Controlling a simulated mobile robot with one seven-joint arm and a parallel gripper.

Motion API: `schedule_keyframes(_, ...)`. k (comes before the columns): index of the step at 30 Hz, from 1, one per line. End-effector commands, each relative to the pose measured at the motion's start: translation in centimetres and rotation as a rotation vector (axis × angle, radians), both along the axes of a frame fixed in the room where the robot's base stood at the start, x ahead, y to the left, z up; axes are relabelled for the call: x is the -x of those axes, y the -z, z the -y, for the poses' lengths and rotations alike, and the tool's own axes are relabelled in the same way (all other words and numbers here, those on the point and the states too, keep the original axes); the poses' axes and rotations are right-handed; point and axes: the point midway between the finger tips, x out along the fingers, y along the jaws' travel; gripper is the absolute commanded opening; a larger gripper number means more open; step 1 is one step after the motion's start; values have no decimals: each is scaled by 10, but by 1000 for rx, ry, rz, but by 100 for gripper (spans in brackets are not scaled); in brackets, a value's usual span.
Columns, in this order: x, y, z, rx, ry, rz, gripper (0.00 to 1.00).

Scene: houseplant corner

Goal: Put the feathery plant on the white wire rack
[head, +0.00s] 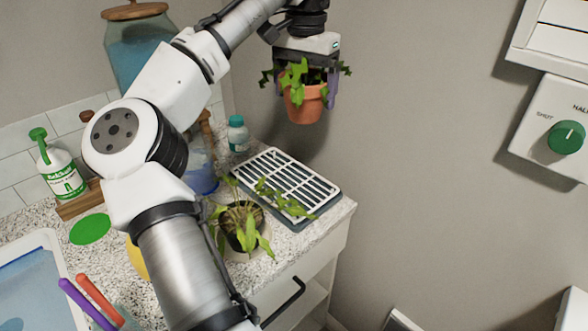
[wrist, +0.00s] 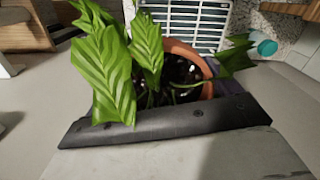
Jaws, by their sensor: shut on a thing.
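My gripper (head: 306,92) is shut on a terracotta pot (head: 304,108) and holds it upright in the air. Green leafy growth (head: 297,76) spills over its rim. In the wrist view the leaves (wrist: 103,72) are broad with a feather-like pale pattern, and part of the pot rim (wrist: 190,52) shows behind them. The white wire rack (head: 285,178) lies on a dark base on the speckled counter, below the held pot and clear of it. The rack also shows beyond the pot in the wrist view (wrist: 208,22), partly hidden by the plant.
Another plant in a dark pot (head: 240,226) stands at the rack's near left edge, and its leaves reach over the rack. A teal-capped bottle (head: 238,138) stands behind the rack.

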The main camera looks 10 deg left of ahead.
Motion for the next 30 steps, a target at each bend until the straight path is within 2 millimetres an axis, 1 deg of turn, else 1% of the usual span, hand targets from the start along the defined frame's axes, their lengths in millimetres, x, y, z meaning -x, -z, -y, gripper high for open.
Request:
schedule_keyframes(1,1,2,-6,1,-9,0,45)
schedule_keyframes(2,1,5,-7,2,-11,-2,45)
schedule_keyframes(5,1,24,-8,4,-11,-3,45)
schedule_keyframes(12,1,84,-7,7,-11,-2,45)
schedule_keyframes(18,1,128,-8,1,-14,0,45)
schedule_keyframes(21,1,143,-7,1,-13,0,45)
schedule_keyframes(26,1,156,-7,0,-13,1,45)
schedule_keyframes(30,1,175,-7,2,-13,-2,45)
